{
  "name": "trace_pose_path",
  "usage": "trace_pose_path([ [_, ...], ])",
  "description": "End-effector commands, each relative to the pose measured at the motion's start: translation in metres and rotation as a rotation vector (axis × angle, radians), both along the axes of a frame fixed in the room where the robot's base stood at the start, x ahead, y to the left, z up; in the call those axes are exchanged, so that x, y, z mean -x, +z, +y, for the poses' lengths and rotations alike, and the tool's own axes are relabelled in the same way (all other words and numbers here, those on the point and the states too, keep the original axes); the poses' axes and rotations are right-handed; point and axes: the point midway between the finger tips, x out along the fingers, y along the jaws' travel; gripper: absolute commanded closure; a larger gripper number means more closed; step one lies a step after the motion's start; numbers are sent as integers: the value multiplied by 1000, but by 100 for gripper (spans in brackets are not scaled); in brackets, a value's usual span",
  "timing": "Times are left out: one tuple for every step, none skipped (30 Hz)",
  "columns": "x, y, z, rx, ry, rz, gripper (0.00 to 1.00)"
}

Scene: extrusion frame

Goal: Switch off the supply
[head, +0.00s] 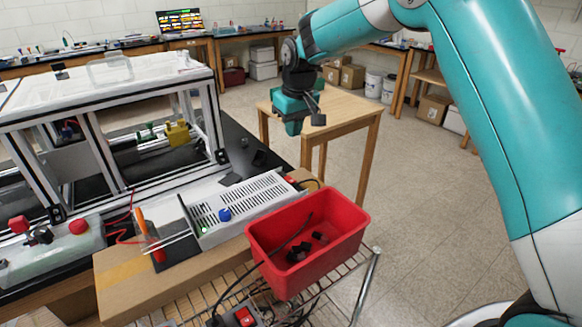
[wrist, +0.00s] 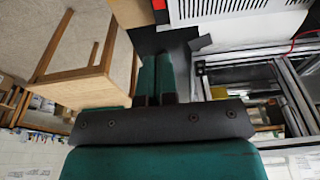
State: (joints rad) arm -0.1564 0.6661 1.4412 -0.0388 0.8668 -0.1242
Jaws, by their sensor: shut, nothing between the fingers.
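The supply is a white vented box (head: 240,205) on the cardboard box, with a blue knob (head: 224,214) and a small green light on its near end. A small red part (head: 290,180) shows at its far end; I cannot tell its switch position. In the wrist view the vented casing (wrist: 215,10) lies at the top edge, with a red part (wrist: 158,5) beside it. My gripper (head: 312,115) is above and beyond the supply's far end, apart from it. In the wrist view its teal fingers (wrist: 158,65) are together and empty.
A red bin (head: 345,225) with black parts stands right of the supply on a wire cart. An orange-handled screwdriver (head: 148,235) is at its left. The extrusion frame (head: 95,120) stands behind left. A wooden table (head: 345,105) is beyond my gripper.

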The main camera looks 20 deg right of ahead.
Motion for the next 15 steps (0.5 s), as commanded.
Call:
trace_pose_path([
  [0,0,0,0,1,0,100],
  [0,0,1,0,1,0,100],
  [0,0,1,-1,1,0,100],
  [0,0,1,-1,1,0,100],
  [1,0,1,-1,2,0,100],
  [0,-1,1,-1,2,0,100],
  [0,-2,1,0,2,1,100],
  [0,-3,1,0,2,1,100],
  [0,-6,1,0,2,2,100],
  [-1,-8,2,0,2,2,100],
  [-1,-12,2,-1,2,3,100],
  [-2,-18,2,0,2,4,100],
  [-2,-22,2,0,2,4,100],
  [-3,-28,3,0,2,6,100],
  [-5,-35,3,0,2,5,100],
])
